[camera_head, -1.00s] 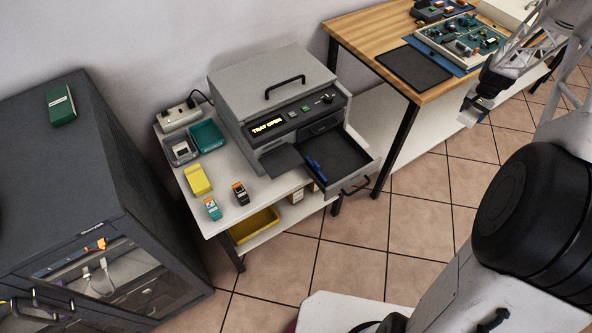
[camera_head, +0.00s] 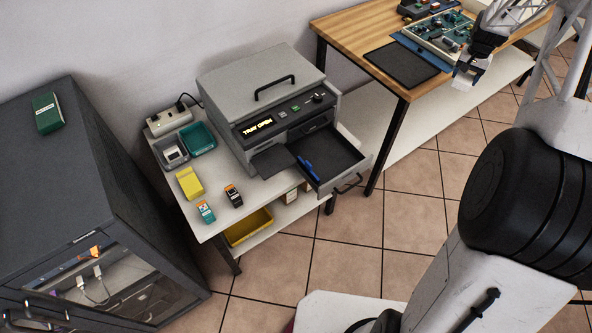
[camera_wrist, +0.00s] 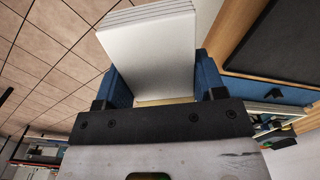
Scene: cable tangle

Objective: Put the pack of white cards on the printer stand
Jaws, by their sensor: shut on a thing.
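The pack of white cards (camera_wrist: 150,50) is a stack of white sheets seen in the wrist view. My gripper (camera_wrist: 163,85) is shut on it, with a blue finger on each side. In the head view my gripper (camera_head: 468,76) is at the wooden desk's front edge, right of the printer stand, with a white bit of the pack (camera_head: 463,84) showing below it. The printer stand (camera_head: 257,198) is a white table with a lower shelf. It bears a grey printer (camera_head: 262,92) with its tray (camera_head: 335,156) open and a blue item inside.
The stand top also holds a yellow pack (camera_head: 189,183), a teal tray (camera_head: 198,138), a power strip (camera_head: 168,121) and two small cartridges (camera_head: 233,196). Bare room shows near its front edge. A wooden desk (camera_head: 350,35) stands right, a dark cabinet (camera_head: 60,170) left.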

